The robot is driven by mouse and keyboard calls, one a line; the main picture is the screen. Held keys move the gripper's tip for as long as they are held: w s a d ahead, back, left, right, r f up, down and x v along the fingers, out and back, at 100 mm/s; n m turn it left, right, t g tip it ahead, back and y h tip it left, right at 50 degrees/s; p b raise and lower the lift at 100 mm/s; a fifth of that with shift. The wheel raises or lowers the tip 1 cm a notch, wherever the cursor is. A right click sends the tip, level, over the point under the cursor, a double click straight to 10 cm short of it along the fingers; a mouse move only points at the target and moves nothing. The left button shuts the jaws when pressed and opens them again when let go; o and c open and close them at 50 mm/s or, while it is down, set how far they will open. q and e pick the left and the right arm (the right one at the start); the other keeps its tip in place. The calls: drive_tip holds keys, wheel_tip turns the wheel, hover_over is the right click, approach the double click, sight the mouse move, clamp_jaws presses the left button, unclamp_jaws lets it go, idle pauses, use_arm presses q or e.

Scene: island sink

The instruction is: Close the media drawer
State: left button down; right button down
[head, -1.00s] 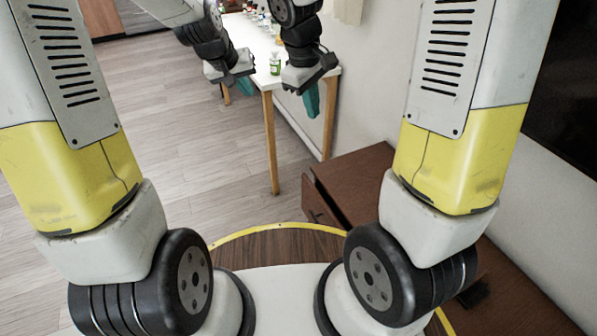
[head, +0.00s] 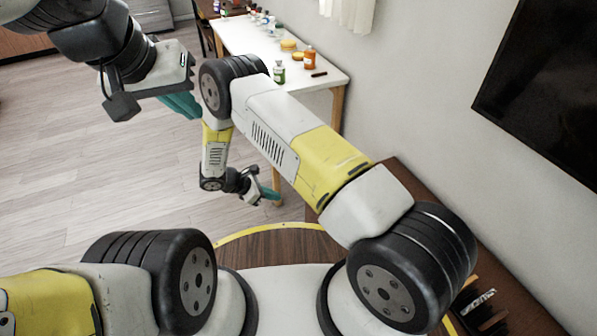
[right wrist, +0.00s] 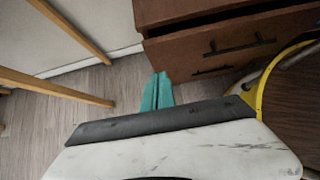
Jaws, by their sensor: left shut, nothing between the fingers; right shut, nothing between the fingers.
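The brown media cabinet (head: 398,172) stands against the wall at the right of the head view, largely hidden by my right arm. In the right wrist view, its upper drawer (right wrist: 190,51) is pulled out, with a dark gap behind its front edge and a dark bar handle (right wrist: 238,47). My right gripper (head: 272,194) is shut and empty. Its teal fingertips (right wrist: 158,88) show just left of the drawer front in the wrist view; contact cannot be told. My left gripper (head: 184,104) is shut and empty over the floor at the left, away from the cabinet.
A white table (head: 243,36) with wooden legs, holding several bottles, stands along the wall beyond the cabinet. A dark screen (head: 545,85) hangs on the wall at the right. The wooden floor (head: 70,150) at the left is clear.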

drive_tip(key=d+r+x, duration=0.1)
drive_tip(key=r+x, duration=0.1)
drive_tip(key=x, duration=1.1)
drive_tip(key=shift+w+d, duration=0.3)
drive_tip(key=shift+d, duration=0.1)
